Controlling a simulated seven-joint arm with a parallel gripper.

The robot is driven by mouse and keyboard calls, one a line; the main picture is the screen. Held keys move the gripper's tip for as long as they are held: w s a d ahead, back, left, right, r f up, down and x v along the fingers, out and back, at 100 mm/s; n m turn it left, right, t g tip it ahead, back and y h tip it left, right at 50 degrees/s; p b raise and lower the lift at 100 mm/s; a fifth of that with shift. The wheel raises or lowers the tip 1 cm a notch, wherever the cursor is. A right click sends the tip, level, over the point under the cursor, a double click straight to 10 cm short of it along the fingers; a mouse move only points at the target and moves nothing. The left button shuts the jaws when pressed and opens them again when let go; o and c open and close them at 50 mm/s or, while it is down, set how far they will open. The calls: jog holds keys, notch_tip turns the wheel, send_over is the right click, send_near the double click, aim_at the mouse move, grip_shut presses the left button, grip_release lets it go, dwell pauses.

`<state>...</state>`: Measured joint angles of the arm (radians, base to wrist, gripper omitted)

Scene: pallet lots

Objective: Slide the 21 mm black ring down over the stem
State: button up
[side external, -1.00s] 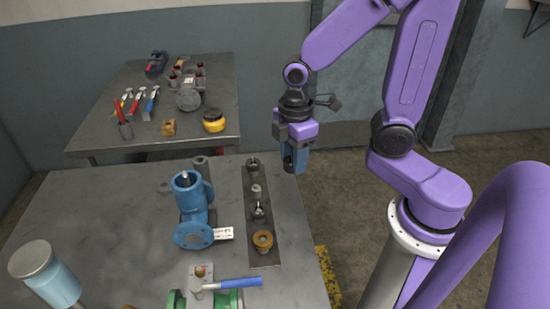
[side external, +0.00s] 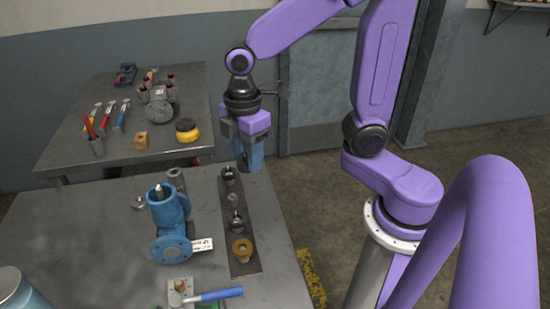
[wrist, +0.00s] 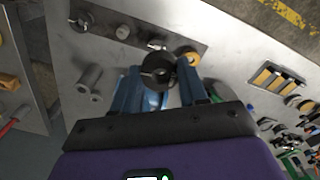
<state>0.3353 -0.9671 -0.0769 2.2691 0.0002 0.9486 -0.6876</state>
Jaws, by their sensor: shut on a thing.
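My gripper (side external: 250,162) hangs above the right back edge of the front table, near the far end of the dark strip. In the wrist view its blue fingers (wrist: 159,76) are shut on a black ring (wrist: 149,65). The ring is hidden in the side view. The blue valve body (side external: 166,216) stands upright on the table, left of my gripper. Its grey stem (side external: 159,187) pokes up from the open top. The ring is apart from the stem. Part of the blue body shows between the fingers in the wrist view.
A dark strip (side external: 240,262) holds several nut-like parts and a brass ring (side external: 241,249). A grey sleeve (side external: 176,178) and a nut (side external: 137,202) stand behind the valve.

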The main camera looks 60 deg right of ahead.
jog(key=w+a+r+n, duration=0.1)
jog(key=w+a, duration=0.3)
jog(key=w+a+r+n, duration=0.2)
jog(key=w+a, duration=0.2)
jog(key=a, duration=0.1)
jog(key=w+a+r+n, duration=0.1)
jog(key=w+a, duration=0.3)
jog(key=shift+w+a+r, duration=0.3)
jog(key=shift+w+r, duration=0.05)
jog(key=shift+f, duration=2.35)
jog(key=shift+f, duration=1.35)
jog(key=o, duration=1.5)
jog(key=shift+r, duration=0.15)
